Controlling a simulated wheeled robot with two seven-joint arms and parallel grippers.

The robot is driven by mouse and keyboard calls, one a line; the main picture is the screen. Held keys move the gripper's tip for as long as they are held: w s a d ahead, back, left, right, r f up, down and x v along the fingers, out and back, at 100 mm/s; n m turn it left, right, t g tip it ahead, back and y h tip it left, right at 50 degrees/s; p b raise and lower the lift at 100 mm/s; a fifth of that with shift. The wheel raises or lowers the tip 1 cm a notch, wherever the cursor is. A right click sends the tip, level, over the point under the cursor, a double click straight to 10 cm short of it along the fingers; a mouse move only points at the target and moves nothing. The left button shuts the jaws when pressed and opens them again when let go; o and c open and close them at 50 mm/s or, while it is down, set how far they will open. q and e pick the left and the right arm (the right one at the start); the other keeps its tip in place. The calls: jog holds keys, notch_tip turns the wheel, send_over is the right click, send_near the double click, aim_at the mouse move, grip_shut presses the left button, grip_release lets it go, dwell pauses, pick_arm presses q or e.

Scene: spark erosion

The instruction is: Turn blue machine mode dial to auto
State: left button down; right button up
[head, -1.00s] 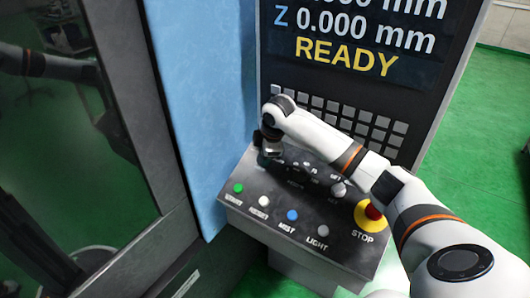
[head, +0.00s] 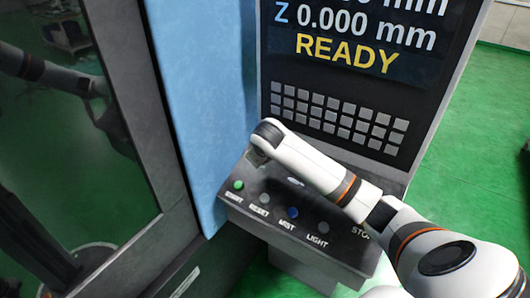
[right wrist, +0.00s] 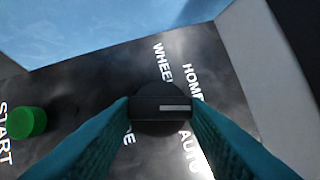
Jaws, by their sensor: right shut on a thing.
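The mode dial (right wrist: 160,112) is a round black knob with a raised bar, at the centre of the right wrist view. Its white pointer line is horizontal and points right, between the HOME (right wrist: 193,82) and AUTO (right wrist: 190,155) labels. My right gripper (right wrist: 160,107) is shut on the dial, with one teal finger at each end of the bar. In the head view my white right arm hides the dial and gripper. The blue machine (head: 200,110) stands at the left of the control panel (head: 240,208). My left gripper is not in view.
A green START button (right wrist: 27,122) sits left of the dial; it also shows in the head view (head: 238,185). RESET, MIST (head: 292,212) and LIGHT (head: 322,228) buttons line the front edge. My arm covers the STOP button. The screen (head: 360,35) reads READY.

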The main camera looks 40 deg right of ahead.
jog(key=m, duration=0.2)
jog(key=m+h, duration=0.1)
jog(key=m, duration=0.1)
jog(key=m+h, duration=0.1)
jog(key=shift+w+a+f+m, duration=0.1)
jog(key=shift+a+m, duration=0.25)
jog(key=shift+m, duration=0.05)
jog(key=shift+w+a+m+g+h+b, duration=0.1)
jog(key=shift+m+g+h+b, duration=0.45)
jog(key=shift+m, duration=1.85)
jog(key=shift+h, duration=0.45)
jog(key=o, duration=1)
